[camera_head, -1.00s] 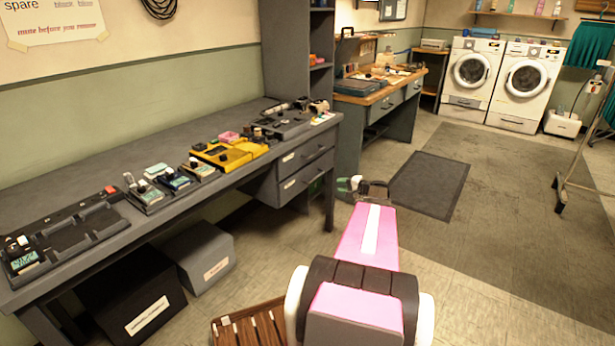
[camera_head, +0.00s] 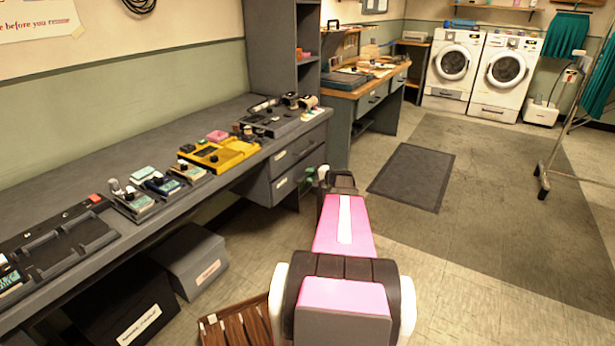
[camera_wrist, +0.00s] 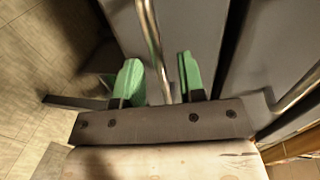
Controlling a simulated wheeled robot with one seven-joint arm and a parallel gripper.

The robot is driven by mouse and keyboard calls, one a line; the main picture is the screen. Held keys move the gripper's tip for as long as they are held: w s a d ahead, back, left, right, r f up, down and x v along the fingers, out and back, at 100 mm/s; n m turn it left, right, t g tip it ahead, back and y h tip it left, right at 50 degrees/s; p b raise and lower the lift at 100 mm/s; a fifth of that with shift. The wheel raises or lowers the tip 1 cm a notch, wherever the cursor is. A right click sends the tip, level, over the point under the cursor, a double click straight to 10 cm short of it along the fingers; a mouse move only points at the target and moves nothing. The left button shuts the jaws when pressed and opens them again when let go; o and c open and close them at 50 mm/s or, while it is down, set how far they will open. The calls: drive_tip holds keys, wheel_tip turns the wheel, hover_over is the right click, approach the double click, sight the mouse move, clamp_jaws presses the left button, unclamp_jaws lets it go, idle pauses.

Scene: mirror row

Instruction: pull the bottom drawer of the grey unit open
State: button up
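The grey unit is the drawer block under the right end of the grey bench, with an upper drawer (camera_head: 298,150) and a bottom drawer (camera_head: 284,187). Both look shut. My gripper (camera_head: 318,178) is at the front of the bottom drawer, partly hidden by my arm. In the wrist view my two green fingers (camera_wrist: 160,80) are apart, with a metal bar handle (camera_wrist: 152,35) running between them. I see gaps beside the bar, so the fingers do not grip it. A second bar handle (camera_wrist: 297,92) lies to the right, on the neighbouring front.
Pedals and small devices cover the grey bench top (camera_head: 180,125). A grey box (camera_head: 192,262), a dark box (camera_head: 130,305) and a slatted wooden crate (camera_head: 238,322) stand on the floor at left. A dark mat (camera_head: 412,178) lies right of my arm, where the floor is open.

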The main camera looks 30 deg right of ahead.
drive_tip(key=shift+x, duration=0.95)
clamp_jaws()
drive_tip(key=f+v, duration=0.2)
drive_tip(key=v, duration=1)
drive_tip(key=d+f+v, duration=0.1)
drive_tip(key=f+v, duration=0.2)
drive_tip(key=v, duration=1)
drive_tip(key=shift+s, duration=0.6)
drive_tip(key=shift+f, duration=0.1)
unclamp_jaws()
drive_tip(key=shift+d, duration=0.1)
